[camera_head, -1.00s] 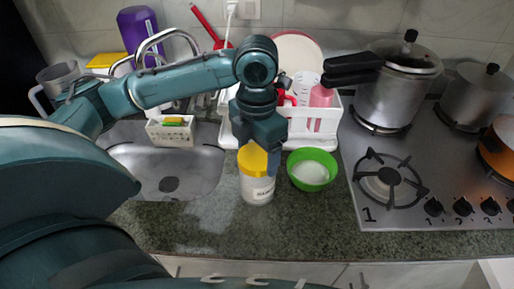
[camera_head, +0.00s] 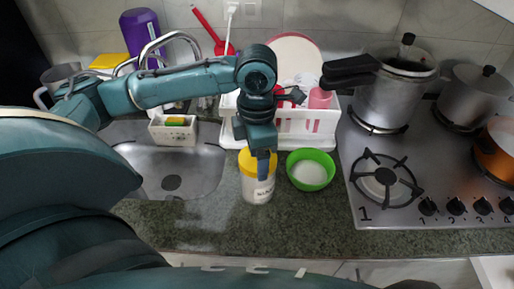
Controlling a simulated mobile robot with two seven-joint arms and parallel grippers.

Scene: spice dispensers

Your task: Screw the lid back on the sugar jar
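The sugar jar (camera_head: 257,188) is a white, labelled jar standing upright on the counter in front of the dish rack. Its yellow lid (camera_head: 246,163) sits on top of it. My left gripper (camera_head: 263,167) points down at the lid from above. One finger lies in front of the lid and overlaps it; the other finger is hidden, so the grip on the lid cannot be made out. My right gripper is not in view.
A green bowl (camera_head: 310,170) of white powder stands close to the jar's right. The sink (camera_head: 165,175) is to the left, the stove (camera_head: 390,205) to the right. The white dish rack (camera_head: 300,130) stands behind. The counter in front is clear.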

